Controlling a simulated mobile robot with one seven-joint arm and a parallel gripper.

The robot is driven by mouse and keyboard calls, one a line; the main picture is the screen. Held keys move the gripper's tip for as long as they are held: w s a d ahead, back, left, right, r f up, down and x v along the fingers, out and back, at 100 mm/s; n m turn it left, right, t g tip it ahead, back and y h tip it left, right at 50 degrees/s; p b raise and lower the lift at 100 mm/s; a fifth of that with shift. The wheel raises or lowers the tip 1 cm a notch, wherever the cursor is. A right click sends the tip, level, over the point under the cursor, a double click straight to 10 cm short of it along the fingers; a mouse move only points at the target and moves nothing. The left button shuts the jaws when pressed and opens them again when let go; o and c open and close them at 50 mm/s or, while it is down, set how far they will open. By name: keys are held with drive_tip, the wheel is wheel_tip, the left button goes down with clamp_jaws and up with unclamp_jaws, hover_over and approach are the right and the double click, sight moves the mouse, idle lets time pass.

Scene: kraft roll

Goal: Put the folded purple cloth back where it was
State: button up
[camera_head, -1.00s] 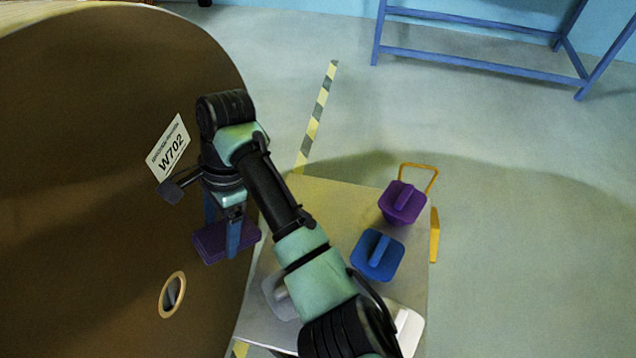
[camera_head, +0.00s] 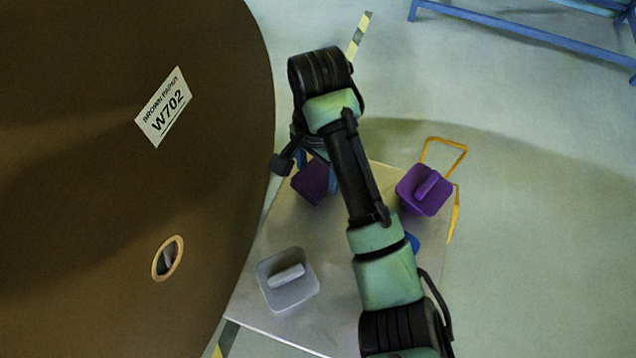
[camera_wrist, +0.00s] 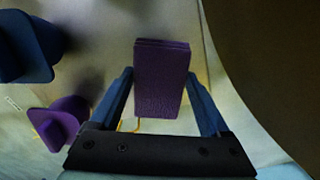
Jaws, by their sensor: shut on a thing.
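The folded purple cloth (camera_head: 312,182) is a dark purple flat block held at the end of my arm, over the far left part of the grey cart top (camera_head: 335,315). In the wrist view the cloth (camera_wrist: 162,80) stands between the two blue fingers of my gripper (camera_wrist: 162,88). My gripper also shows in the head view (camera_head: 318,172), partly hidden by my wrist. It is shut on the cloth. I cannot tell how high above the cart top the cloth is.
A purple lidded tub (camera_head: 424,190) is at the cart's right, a grey one (camera_head: 287,279) at its near left. A blue one (camera_head: 412,243) is mostly hidden behind my arm. A large brown paper roll (camera_head: 90,220) stands close on the left. A yellow handle (camera_head: 447,146) is at the far edge.

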sight(318, 175)
wheel_tip(318, 175, down, 4)
drive_tip(key=shift+r+b, duration=0.1)
drive_tip(key=shift+b, duration=0.45)
drive_tip(key=o, duration=1)
wheel_tip(318, 175, up, 12)
drive_tip(key=p, duration=0.7)
drive_tip(key=shift+d+r, duration=0.1)
